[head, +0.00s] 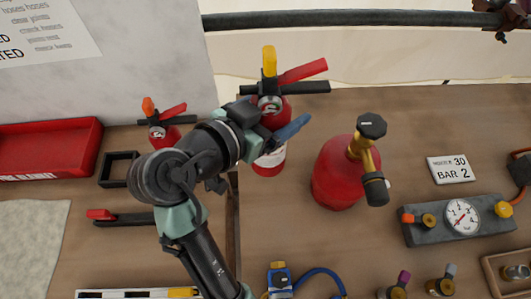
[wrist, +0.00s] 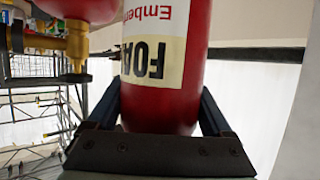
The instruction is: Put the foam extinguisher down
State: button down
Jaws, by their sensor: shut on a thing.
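The foam extinguisher (head: 270,163) is a red cylinder with a pale label, a yellow-topped head and a red and black lever. It looks upright above the bench, partly hidden by my arm. In the wrist view, its red body (wrist: 180,95) fills the space between my fingers, with an upside-down label reading "FOA". My gripper (head: 275,130) is shut around the body; it also shows in the wrist view (wrist: 162,95). I cannot tell whether the extinguisher's base touches the wooden bench (head: 400,110).
A red tank (head: 335,175) with a brass valve stands close to the right. A smaller orange-topped extinguisher (head: 163,133), a black square holder (head: 119,170) and a red tray (head: 45,148) are left. A gauge block (head: 450,222) sits right. Bench behind the tank is clear.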

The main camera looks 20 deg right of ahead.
jog(key=shift+f, duration=4.75)
grip_release()
jog(key=shift+s+f, duration=0.1)
jog(key=shift+f, duration=0.1)
jog(key=shift+a+r, duration=0.1)
jog(key=shift+r, duration=0.1)
jog(key=v, duration=1.2)
jog(key=shift+b, duration=0.45)
jog(key=shift+f, duration=0.1)
